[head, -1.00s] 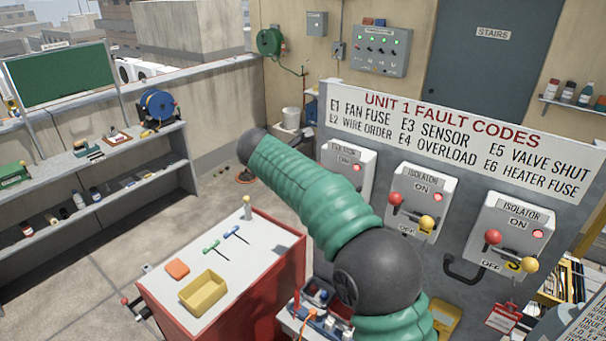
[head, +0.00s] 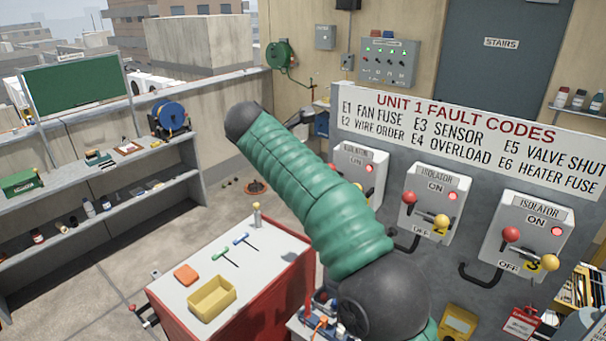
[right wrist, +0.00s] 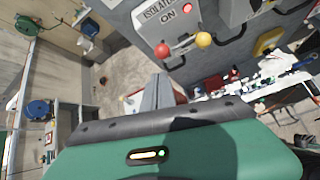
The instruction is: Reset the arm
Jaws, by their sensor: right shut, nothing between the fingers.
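My right arm (head: 310,195), with a green padded sleeve and black joints, reaches from the lower right up to the left across the head view. In the right wrist view my right gripper (right wrist: 158,92) shows as grey fingers beyond the green wrist housing (right wrist: 190,155), shut and empty. An isolator (right wrist: 175,20) with red and yellow knobs is beyond it at the top. My left gripper is in neither view.
A panel with several isolators (head: 437,190) stands right of my arm under a fault code sign (head: 480,135). A red bench (head: 245,290) with a yellow tray (head: 212,296) is at lower left. Shelves (head: 100,180) line the left wall. Floor between is open.

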